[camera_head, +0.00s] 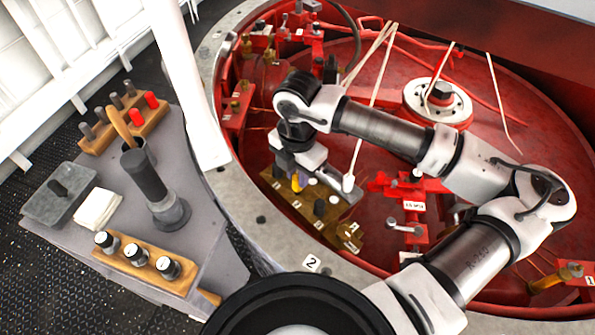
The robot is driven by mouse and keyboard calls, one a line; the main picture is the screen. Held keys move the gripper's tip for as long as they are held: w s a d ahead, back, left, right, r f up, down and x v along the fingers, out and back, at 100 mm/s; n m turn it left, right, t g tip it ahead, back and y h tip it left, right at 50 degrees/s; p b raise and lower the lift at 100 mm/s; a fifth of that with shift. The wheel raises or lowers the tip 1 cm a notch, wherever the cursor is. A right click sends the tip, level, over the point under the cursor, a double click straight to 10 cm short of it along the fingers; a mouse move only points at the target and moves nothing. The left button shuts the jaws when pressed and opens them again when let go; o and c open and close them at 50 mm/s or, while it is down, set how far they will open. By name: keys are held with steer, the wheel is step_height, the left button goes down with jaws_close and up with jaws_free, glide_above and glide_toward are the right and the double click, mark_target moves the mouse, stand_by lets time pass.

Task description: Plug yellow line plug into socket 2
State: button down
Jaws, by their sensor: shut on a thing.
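My gripper (297,184) points down over a brown socket block (279,198) inside the red round well. It is shut on a small yellow piece, which looks like the yellow line plug (295,183). The hand hides part of the plug and the block, so I cannot tell whether the plug is in a socket or above one. A white-ended cream line (349,184) hangs by the hand's right end. The sockets' numbers are too small to read.
Red valves (405,205) and a white round flange (437,102) are in the well. Cream lines (373,75) hang near my arm. A grey side table (205,240) holds racks and tools.

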steer(key=shift+f+b, duration=1.1)
steer(key=shift+b, duration=0.45)
stand_by(0.6)
steer(key=c, duration=1.2)
jaws_free()
steer(key=shift+r, duration=0.1)
steer(key=shift+o, duration=0.2)
step_height(320, 180, up, 14)
steer(key=b, duration=0.2)
